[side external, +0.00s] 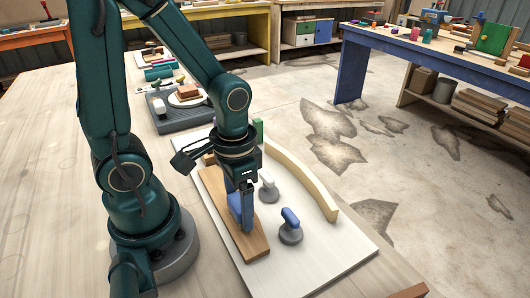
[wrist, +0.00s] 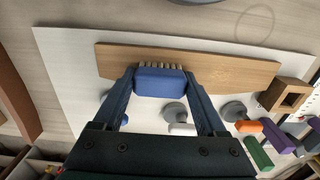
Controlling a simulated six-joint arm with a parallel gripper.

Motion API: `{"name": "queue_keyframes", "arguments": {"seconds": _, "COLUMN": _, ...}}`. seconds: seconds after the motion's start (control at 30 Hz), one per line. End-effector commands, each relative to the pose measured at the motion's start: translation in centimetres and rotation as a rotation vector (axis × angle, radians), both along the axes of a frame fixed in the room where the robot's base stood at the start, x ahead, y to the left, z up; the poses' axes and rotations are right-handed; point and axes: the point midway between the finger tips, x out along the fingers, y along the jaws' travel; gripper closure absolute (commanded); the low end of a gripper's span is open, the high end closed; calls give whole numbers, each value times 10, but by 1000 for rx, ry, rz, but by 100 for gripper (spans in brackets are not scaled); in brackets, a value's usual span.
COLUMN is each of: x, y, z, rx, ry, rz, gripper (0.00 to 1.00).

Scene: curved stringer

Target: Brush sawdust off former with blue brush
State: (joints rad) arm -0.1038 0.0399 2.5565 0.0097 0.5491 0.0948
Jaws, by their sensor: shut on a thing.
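My gripper (wrist: 160,88) is shut on a blue brush (wrist: 160,82), with one finger at each end of its block. The brush's pale bristles point at a brown wooden board, likely the former (wrist: 215,70), and overlap its near edge. I cannot tell whether they touch it. Faint pale specks on the board right of the brush may be sawdust. In the side view my gripper (side external: 244,208) points down over the board (side external: 252,240), and the brush (side external: 235,204) shows partly behind the fingers.
The board lies on a white panel (side external: 330,262). A pale curved strip (side external: 305,178) stands to its right. A white-handled grey piece (side external: 268,188) and a blue-handled one (side external: 290,228) stand between them. A hollow wooden block (wrist: 288,95) sits at the board's right end in the wrist view.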

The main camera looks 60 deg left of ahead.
Motion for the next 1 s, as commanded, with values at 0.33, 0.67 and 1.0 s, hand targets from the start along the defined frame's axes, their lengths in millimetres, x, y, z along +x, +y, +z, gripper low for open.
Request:
{"name": "queue_keyframes", "arguments": {"seconds": 0.33, "x": 0, "y": 32, "z": 0, "rx": 0, "ry": 4, "rz": 6, "gripper": 86}}
{"name": "queue_keyframes", "arguments": {"seconds": 0.67, "x": -1, "y": 62, "z": 0, "rx": -2, "ry": 1, "rz": 5, "gripper": 86}}
{"name": "queue_keyframes", "arguments": {"seconds": 1.0, "x": -2, "y": 92, "z": 0, "rx": -4, "ry": -3, "rz": 3, "gripper": 86}}
